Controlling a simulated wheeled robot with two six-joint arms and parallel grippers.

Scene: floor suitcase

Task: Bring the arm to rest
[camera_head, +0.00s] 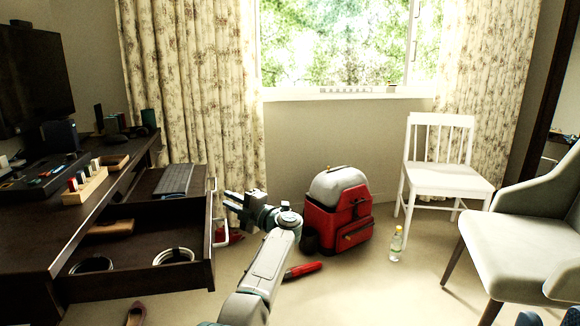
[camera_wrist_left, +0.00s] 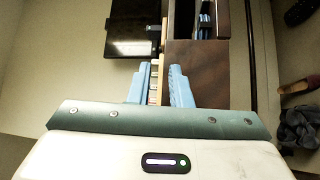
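My left arm reaches up from the bottom middle of the head view. Its gripper (camera_head: 240,207) is raised beside the open desk drawers, in front of the curtain. In the left wrist view the two blue fingers of this gripper (camera_wrist_left: 160,84) stand apart with a gap between them. The gap holds nothing; the desk shows behind it. Two blue pieces at the bottom right corner of the head view may be parts of my right gripper (camera_head: 550,318); they are mostly cut off.
Open drawers (camera_head: 140,276) jut from the dark desk (camera_head: 60,225) at left. A red backpack (camera_head: 338,222), a bottle (camera_head: 396,244), a white chair (camera_head: 440,175) and a grey armchair (camera_head: 515,240) stand on the floor. A red item (camera_head: 303,270) and a shoe (camera_head: 136,314) lie there.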

